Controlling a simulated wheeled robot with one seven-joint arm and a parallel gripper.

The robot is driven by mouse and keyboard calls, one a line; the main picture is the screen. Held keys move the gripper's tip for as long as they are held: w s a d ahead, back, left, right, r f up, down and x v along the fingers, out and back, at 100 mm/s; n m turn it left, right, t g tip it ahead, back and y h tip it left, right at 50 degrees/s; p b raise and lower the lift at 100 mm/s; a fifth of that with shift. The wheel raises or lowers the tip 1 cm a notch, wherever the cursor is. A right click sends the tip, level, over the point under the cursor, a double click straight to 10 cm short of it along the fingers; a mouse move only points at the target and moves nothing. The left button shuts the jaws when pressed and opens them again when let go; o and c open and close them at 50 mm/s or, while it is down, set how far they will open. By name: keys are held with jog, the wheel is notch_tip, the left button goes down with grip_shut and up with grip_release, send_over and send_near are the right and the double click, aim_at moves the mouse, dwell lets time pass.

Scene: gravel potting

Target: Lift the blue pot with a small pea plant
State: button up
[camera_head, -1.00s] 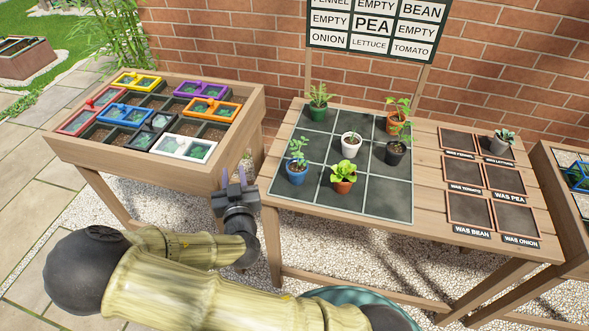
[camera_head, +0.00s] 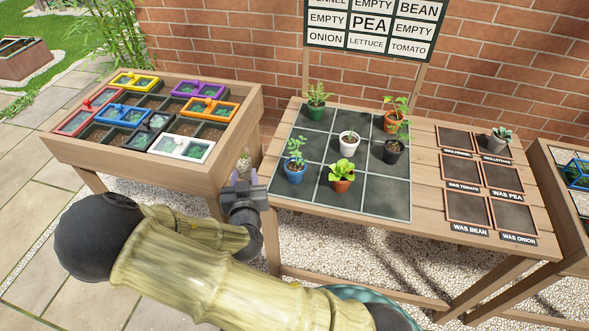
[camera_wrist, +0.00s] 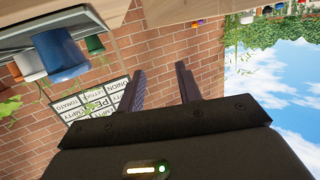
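The blue pot (camera_head: 295,175) with a small leafy green plant stands upright on the front left square of the dark grid mat (camera_head: 385,207) on the right-hand table. In the wrist view, which is upside down, the blue pot (camera_wrist: 61,55) hangs at upper left; its plant is mostly out of sight. My gripper (camera_head: 245,174) is at the table's left end, left of the blue pot and apart from it. In the wrist view my gripper (camera_wrist: 160,78) has its two fingers spread, with nothing between them.
Other pots on the mat are white (camera_head: 347,147), orange with lettuce (camera_head: 342,185), green (camera_head: 316,112), black (camera_head: 394,152) and orange at the back (camera_head: 393,120). A grey pot (camera_head: 496,143) is on the right. The planter box (camera_head: 160,172) is close to my gripper's left.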

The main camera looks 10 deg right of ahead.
jog(key=d+f+g, duration=0.1)
jog(key=d+m+g, duration=0.1)
jog(key=d, duration=0.1)
jog(key=d+f+g+h, duration=0.1)
jog(key=shift+s+d+f+m+g, duration=0.25)
jog(key=shift+f+m+g, duration=0.05)
jog(key=shift+f+m, duration=0.1)
jog(key=s+d+g, duration=0.1)
jog(key=g, duration=0.1)
jog(key=s+d+f+g, duration=0.1)
jog(key=s+d+g, duration=0.1)
jog(key=shift+y, duration=0.4)
jog(key=s+d+r+n+g+y, duration=0.1)
jog(key=s+d+r+g, duration=0.2)
jog(key=s+r, duration=0.2)
jog(key=s+d+r+n+g+y, duration=0.1)
jog(key=s+d+r+n+g, duration=0.1)
jog(key=s, duration=0.6)
notch_tip(320, 180, up, 3)
jog(key=shift+d+f+g, duration=0.15)
jog(key=shift+d+g, duration=0.25)
jog(key=shift+d, duration=0.4)
jog(key=shift+s+d, duration=0.1)
